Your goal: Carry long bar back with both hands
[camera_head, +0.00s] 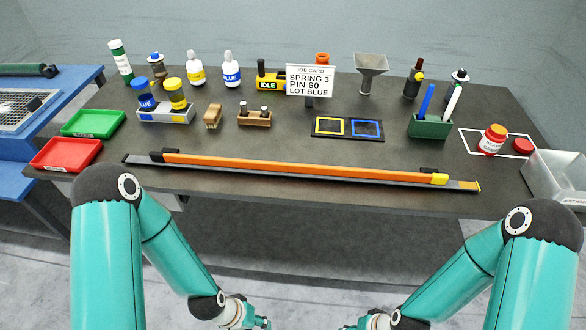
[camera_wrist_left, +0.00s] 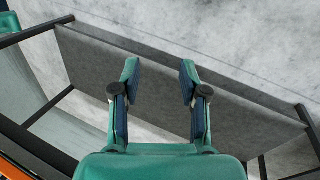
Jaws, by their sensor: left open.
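The long orange bar (camera_head: 300,167) lies along the front of the dark table, on a dark rail (camera_head: 462,186). The bar has a black block at its left end and a yellow piece near its right end. My left gripper (camera_head: 258,320) is low in front of the table, apart from the bar. In the left wrist view it (camera_wrist_left: 159,75) is open, with nothing between the fingers. My right gripper (camera_head: 362,322) is also low in front of the table, cut by the lower picture edge, so its opening is unclear.
A red tray (camera_head: 66,155) and a green tray (camera_head: 93,124) sit at the left. A job card (camera_head: 310,80), bottles and a funnel (camera_head: 370,70) stand behind. A green pen holder (camera_head: 430,126), a red-capped jar (camera_head: 492,140) and a clear bin (camera_head: 556,180) are at the right.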

